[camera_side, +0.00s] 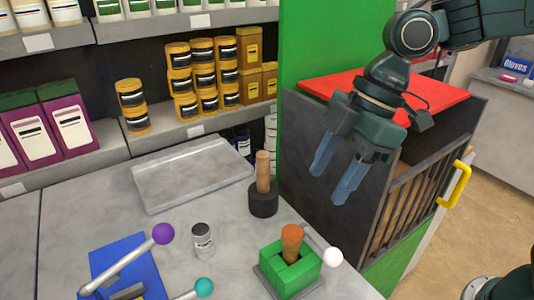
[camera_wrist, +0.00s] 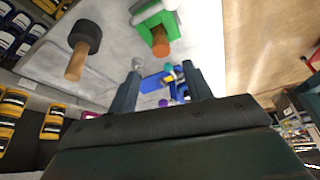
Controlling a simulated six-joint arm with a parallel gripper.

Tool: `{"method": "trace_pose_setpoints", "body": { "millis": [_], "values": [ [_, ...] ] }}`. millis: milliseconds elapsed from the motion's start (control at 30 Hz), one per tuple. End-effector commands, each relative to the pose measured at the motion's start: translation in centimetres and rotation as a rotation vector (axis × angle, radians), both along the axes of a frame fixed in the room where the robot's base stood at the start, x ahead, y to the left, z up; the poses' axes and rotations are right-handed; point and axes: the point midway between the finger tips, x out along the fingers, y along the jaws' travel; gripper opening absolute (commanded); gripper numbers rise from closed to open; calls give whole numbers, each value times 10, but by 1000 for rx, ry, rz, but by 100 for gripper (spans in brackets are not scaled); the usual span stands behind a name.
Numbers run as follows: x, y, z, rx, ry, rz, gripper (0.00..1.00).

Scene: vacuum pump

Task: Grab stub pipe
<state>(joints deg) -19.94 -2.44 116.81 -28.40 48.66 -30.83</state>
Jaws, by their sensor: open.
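No part is labelled as the stub pipe, so I cannot tell for certain which one it is. A short grey metal cylinder (camera_side: 202,240) stands upright on the grey worktop. A brown peg (camera_side: 263,172) stands in a round black base (camera_side: 263,200). A shorter orange-brown peg (camera_side: 291,242) stands in a green block (camera_side: 290,270). My gripper (camera_side: 336,176) is open and empty, up in the air to the right of these parts and apart from all of them. In the wrist view its fingers (camera_wrist: 163,88) show spread, with both pegs beyond them.
A blue plate (camera_side: 125,262) with a purple-knobbed lever (camera_side: 162,234) lies at front left. A teal knob (camera_side: 204,286) and a white knob (camera_side: 332,257) are near the front. An empty grey tray (camera_side: 190,175) lies at the back. A dark slatted bin (camera_side: 400,190) stands at right.

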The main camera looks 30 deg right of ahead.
Motion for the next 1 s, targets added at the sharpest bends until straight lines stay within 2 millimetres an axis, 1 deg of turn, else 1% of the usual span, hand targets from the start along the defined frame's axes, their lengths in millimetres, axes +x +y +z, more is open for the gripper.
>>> {"method": "trace_pose_setpoints", "body": {
  "millis": [167, 267, 367, 700, 833, 1000],
  "values": [
    [0, 1, -3, 0, 0, -1, 50],
    [1, 4, -10, 0, 4, -1, 50],
    [1, 8, -20, -1, 5, -3, 50],
    [6, 26, -66, -2, 5, -3, 50],
    [8, 30, -76, -1, 3, -2, 50],
    [9, 32, -80, 0, -1, -4, 50]
  ]
}}
